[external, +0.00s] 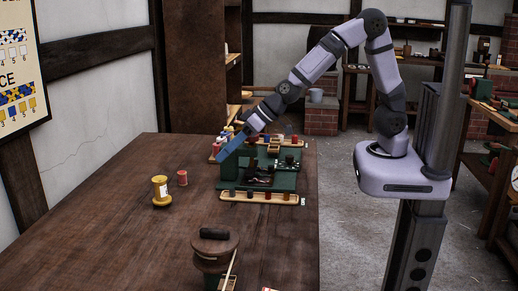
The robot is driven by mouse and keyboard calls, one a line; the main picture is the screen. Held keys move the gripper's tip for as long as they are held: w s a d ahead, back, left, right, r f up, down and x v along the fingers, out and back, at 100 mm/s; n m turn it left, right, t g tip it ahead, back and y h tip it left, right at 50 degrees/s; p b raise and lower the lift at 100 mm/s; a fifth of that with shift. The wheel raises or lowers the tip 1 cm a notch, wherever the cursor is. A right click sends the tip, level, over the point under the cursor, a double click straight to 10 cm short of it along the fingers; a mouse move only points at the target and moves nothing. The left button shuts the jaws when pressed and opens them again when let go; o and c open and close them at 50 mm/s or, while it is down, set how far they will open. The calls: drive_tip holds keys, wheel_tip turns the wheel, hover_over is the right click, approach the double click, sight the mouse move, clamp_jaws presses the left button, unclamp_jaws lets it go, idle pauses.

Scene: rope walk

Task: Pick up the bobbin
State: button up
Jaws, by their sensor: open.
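A yellow bobbin (161,190) with a pale label or wrapping around its middle stands upright on the dark wooden table (110,215). A smaller red spool (182,177) stands just behind it to the right; I cannot tell which of the two the task's bobbin is. My gripper (222,155), with blue fingers, is over the left side of the green bench unit (285,181), to the right of both and apart from them. It is open, and I see nothing held in it.
Wooden trays with several small coloured spools, including a front tray (240,196), line the green unit. A round wooden stand (214,256) with a dark roll on top is near the front. The table's left part is mostly clear.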

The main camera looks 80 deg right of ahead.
sight(182, 173)
drive_tip(key=w+f+m+t+h+b, duration=0.1)
drive_tip(key=w+f+h+b, duration=0.1)
drive_tip(key=w+b, duration=0.1)
drive_tip(key=w+d+f+m+t+h+b, duration=0.1)
drive_tip(key=w+f+m+h+b, duration=0.1)
drive_tip(key=w+f+b, duration=0.1)
drive_tip(key=w+d+f+m+t+h+b, duration=0.1)
drive_tip(key=w+f+h+b, duration=0.2)
drive_tip(key=w+b, duration=0.1)
drive_tip(key=shift+f+b, duration=0.15)
drive_tip(key=shift+b, duration=0.2)
drive_tip(key=shift+s+d+f+m+h+b, duration=0.25)
drive_tip(key=shift+f+m+h+b, duration=0.15)
drive_tip(key=shift+m+h, duration=0.25)
drive_tip(key=shift+x, duration=0.95)
drive_tip(key=shift+w+r+x, duration=0.1)
drive_tip(key=shift+r+x, duration=0.05)
drive_tip(key=shift+x, duration=0.75)
drive_tip(key=shift+w+r+x, duration=0.1)
drive_tip(key=shift+r+x, duration=0.05)
drive_tip(key=shift+x, duration=0.75)
drive_tip(key=shift+w+r+x, duration=0.1)
drive_tip(key=shift+r+x, duration=0.05)
drive_tip(key=shift+x, duration=0.75)
drive_tip(key=shift+a, duration=0.1)
drive_tip(key=c, duration=1.1)
